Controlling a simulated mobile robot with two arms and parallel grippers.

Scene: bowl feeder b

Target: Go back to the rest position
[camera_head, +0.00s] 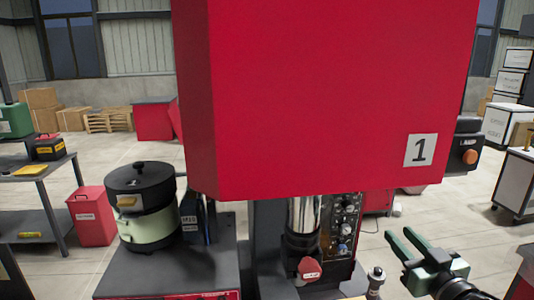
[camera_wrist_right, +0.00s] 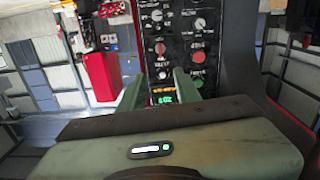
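My right gripper (camera_head: 399,235) is at the lower right of the head view, with its two green fingers pointing up and to the left. The fingers are apart and nothing is between them. In the right wrist view the fingers (camera_wrist_right: 158,84) also stand apart, with a dark control panel (camera_wrist_right: 178,35) of knobs and a lit green display beyond them. The same panel (camera_head: 342,228) shows in the head view, to the left of the gripper and apart from it. My left gripper is not in view.
A large red machine housing (camera_head: 320,90) marked 1 fills the upper middle. A bowl feeder (camera_head: 146,210) with a black lid stands on a dark bench at the left. A red bin (camera_head: 93,216) and a grey shelf table (camera_head: 40,228) stand further left. Floor shows beyond the gripper.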

